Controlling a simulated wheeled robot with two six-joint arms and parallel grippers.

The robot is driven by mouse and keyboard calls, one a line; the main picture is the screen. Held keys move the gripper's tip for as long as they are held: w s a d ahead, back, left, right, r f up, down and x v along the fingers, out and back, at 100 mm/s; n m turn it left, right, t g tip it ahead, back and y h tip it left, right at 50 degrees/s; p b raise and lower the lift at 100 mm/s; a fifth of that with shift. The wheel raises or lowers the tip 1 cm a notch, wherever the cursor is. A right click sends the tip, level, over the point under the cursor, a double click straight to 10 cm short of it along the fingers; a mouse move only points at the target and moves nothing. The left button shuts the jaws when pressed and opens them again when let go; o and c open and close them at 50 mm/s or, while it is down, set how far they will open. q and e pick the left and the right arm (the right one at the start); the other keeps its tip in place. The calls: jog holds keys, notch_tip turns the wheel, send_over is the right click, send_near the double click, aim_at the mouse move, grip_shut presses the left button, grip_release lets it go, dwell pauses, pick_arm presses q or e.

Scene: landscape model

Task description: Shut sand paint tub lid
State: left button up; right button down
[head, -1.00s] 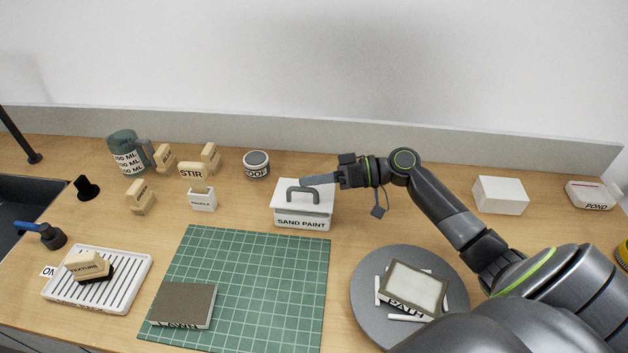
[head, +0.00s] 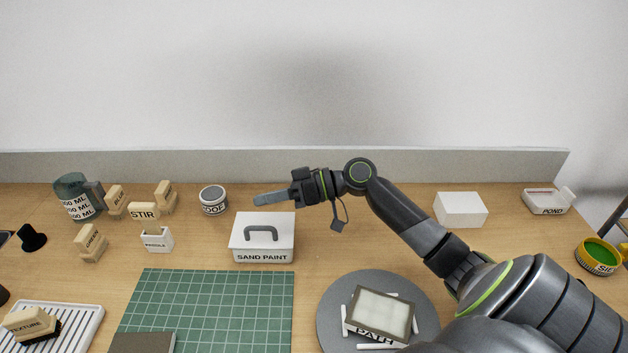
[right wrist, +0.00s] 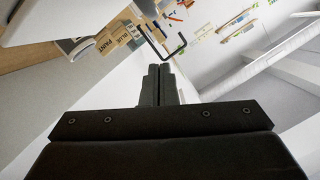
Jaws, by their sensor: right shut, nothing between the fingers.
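The sand paint tub (head: 243,257) is a white box labelled SAND PAINT in the head view, just behind the green mat. Its white lid (head: 284,226) lies flat on top, with a dark grey arched handle (head: 262,229); no gap shows under it. My right gripper (head: 256,200) is shut and empty, pointing left above the lid's back edge, apart from the handle. Its closed fingers (right wrist: 160,84) also show in the right wrist view. My left gripper is not in view.
A green gridded cutting mat (head: 215,305) lies in front of the tub. A grey round turntable (head: 330,325) is at front right. The ROOF pot (head: 213,200), PENCILS holder (head: 157,240) and several stamps stand left. A white block (head: 460,210) is right; bare wood lies between.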

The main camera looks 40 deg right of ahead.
jog(key=d, duration=0.1)
jog(key=s+d+b, duration=0.1)
jog(key=d, duration=0.2)
jog(key=shift+s+f, duration=0.2)
jog(key=shift+f, duration=0.1)
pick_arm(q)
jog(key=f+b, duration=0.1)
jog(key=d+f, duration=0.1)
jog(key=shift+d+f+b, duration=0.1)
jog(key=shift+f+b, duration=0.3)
pick_arm(e)
jog(key=r+v, duration=0.1)
jog(key=v, duration=0.5)
jog(key=shift+s, duration=0.25)
